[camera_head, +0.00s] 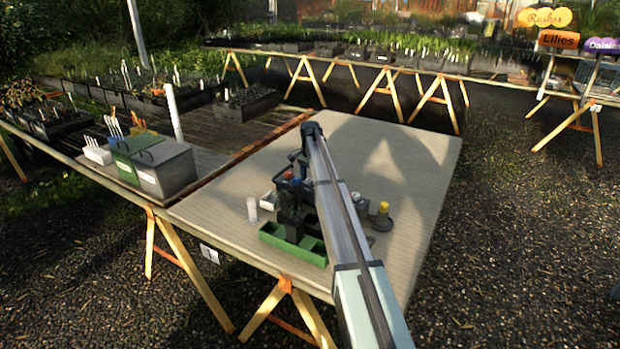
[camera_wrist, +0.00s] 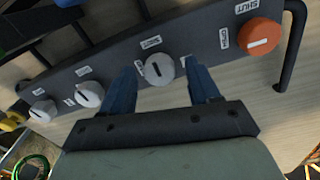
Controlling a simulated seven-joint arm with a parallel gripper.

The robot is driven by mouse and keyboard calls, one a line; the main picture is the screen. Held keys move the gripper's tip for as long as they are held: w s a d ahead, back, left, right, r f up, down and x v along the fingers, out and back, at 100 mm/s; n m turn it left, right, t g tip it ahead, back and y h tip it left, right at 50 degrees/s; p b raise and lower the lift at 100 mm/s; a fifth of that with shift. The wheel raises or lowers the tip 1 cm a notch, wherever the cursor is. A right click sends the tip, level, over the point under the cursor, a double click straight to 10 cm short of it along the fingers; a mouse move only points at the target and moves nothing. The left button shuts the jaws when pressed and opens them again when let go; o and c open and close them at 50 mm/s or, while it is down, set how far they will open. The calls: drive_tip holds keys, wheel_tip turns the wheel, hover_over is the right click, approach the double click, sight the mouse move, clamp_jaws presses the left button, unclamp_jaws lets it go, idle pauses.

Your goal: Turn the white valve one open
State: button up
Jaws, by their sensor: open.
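In the wrist view a dark panel (camera_wrist: 205,50) carries a row of white knobs and one orange knob. A white knob (camera_wrist: 159,70) with a dark pointer line lies between the two blue fingers of my gripper (camera_wrist: 161,78). The fingers are open, with a gap on each side of the knob. Two more white knobs, one nearer (camera_wrist: 90,94) and one farther (camera_wrist: 43,111), sit to the left. Small labels beside the white knobs are too blurred to read, so I cannot tell which is valve one. In the head view my arm hides most of the panel.
An orange knob (camera_wrist: 260,36) with SHUT and OPEN labels and a dark bar handle (camera_wrist: 291,45) are at the right. In the head view a green tray (camera_head: 293,246) and a clear cylinder (camera_head: 252,209) stand nearby. The table (camera_head: 415,165) is clear at right.

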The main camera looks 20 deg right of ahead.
drive_tip(key=shift+c, duration=0.2)
drive_tip(key=c, duration=1)
drive_tip(key=shift+n, duration=0.3)
drive_tip(key=n, duration=0.3)
drive_tip(key=shift+n, duration=0.4)
drive_tip(key=n, duration=0.4)
drive_tip(key=shift+n, duration=0.3)
drive_tip(key=n, duration=0.4)
drive_tip(key=shift+w+a, duration=0.1)
drive_tip(key=n, duration=0.4)
drive_tip(key=shift+n, duration=0.6)
